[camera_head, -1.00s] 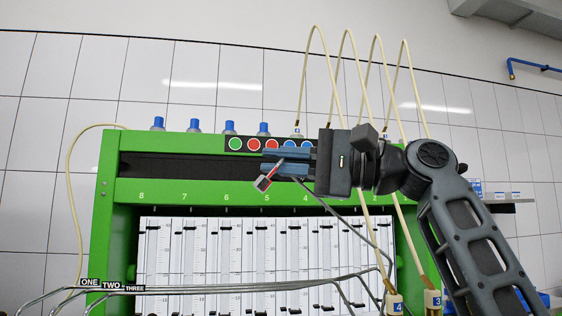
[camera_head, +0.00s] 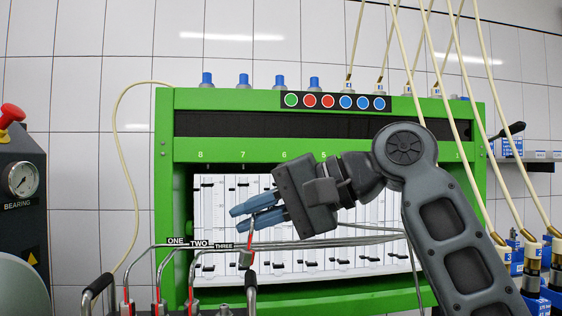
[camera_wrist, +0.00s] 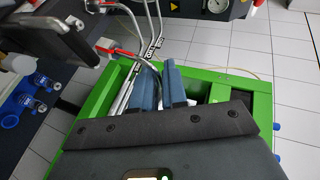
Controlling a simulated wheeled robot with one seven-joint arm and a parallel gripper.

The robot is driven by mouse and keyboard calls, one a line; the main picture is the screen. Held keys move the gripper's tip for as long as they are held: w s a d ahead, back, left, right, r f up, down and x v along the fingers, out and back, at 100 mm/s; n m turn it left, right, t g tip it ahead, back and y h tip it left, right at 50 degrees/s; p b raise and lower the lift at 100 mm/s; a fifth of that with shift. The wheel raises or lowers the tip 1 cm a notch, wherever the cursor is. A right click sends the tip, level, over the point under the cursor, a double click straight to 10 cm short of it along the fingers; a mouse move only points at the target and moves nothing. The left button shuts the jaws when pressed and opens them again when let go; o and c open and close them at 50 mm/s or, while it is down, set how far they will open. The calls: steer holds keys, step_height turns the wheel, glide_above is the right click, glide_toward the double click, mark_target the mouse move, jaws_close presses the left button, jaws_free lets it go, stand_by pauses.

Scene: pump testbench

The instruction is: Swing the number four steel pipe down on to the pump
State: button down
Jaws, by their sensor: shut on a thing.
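My gripper (camera_head: 248,213) is shut on the number four steel pipe, a bent grey tube with a red-marked end fitting (camera_head: 246,258). In the head view this end hangs nearly upright below the fingers, just right of the label THREE, above a black-handled part (camera_head: 250,285). The rest of the pipe runs back to the right behind my arm. The wrist view shows the pipe between the blue fingers (camera_wrist: 159,88), with its red-marked end (camera_wrist: 120,51) to the left. Any number on it is unreadable. The pump is mostly below the head view; contact with it cannot be told.
Steel pipes labelled ONE (camera_head: 175,241), TWO (camera_head: 199,243) and THREE (camera_head: 224,246) bend down just left of my gripper. The green testbench frame (camera_head: 340,152) stands behind. Pale hoses (camera_head: 437,75) hang at right. A panel with a gauge (camera_head: 22,179) stands at left.

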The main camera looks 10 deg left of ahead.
steer(key=shift+s+a+f+n+h, duration=0.1)
steer(key=shift+s+a+f+h, duration=0.2)
steer(key=shift+a+f, duration=0.65)
steer(key=shift+s+a+f+n+h, duration=0.15)
steer(key=shift+a+f+h, duration=0.25)
steer(key=shift+f, duration=1.1)
steer(key=shift+s+a+f+n+h, duration=0.1)
steer(key=shift+s+a+f+h, duration=0.15)
steer(key=shift+a+f, duration=0.7)
steer(key=shift+d+f, duration=0.3)
steer(key=shift+f, duration=0.1)
steer(key=c, duration=1.2)
jaws_free()
steer(key=shift+c, duration=0.2)
steer(key=shift+w+r, duration=0.1)
